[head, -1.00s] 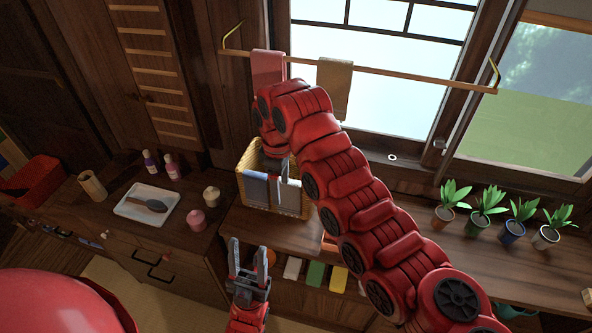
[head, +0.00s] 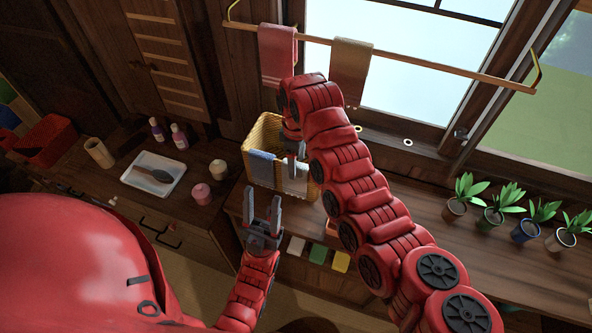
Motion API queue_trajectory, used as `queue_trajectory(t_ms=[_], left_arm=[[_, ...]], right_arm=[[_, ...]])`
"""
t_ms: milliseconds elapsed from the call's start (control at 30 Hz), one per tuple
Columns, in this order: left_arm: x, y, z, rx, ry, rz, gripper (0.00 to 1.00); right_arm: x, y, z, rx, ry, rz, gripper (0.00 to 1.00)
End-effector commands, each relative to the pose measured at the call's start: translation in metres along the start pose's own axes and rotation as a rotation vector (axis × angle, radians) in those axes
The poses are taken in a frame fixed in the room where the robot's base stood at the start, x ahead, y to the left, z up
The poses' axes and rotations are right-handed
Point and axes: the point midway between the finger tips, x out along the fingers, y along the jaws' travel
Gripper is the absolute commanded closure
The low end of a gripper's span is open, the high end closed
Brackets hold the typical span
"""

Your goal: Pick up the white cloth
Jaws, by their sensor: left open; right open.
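A white cloth (head: 295,183) hangs over the front rim of the yellow wicker basket (head: 263,133), beside a blue-grey cloth (head: 262,168). My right gripper (head: 295,165) points down at the basket, close above the white cloth, with its jaws open. My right arm hides part of the basket, and I cannot tell whether the fingers touch the cloth. My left gripper (head: 263,204) is open and empty, pointing up in front of the counter, below the basket.
A rail above holds a pink towel (head: 277,52) and a tan towel (head: 350,68). Potted plants (head: 496,205) line the right counter. A white tray (head: 153,175), jars and bottles stand at left. White, green and yellow items (head: 318,253) sit below the counter.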

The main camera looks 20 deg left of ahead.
Motion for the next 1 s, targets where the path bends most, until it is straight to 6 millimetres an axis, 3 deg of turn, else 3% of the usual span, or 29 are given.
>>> queue_trajectory(t_ms=[267,433,667,1000], left_arm=[[0.030,-0.002,-0.005,0.000,0.000,0.000,0.50],[0.032,-0.002,-0.005,0.000,0.000,0.000,0.50],[0.031,-0.002,-0.005,0.000,0.000,0.000,0.50],[0.031,-0.002,-0.005,0.000,0.000,0.000,0.50]], right_arm=[[0.025,-0.007,-0.001,0.000,-0.002,-0.003,0.28],[0.048,-0.006,-0.001,0.000,-0.002,-0.001,0.28],[0.051,-0.005,-0.001,0.001,0.002,0.002,0.28],[0.051,-0.005,-0.001,0.001,0.001,0.001,0.89]])
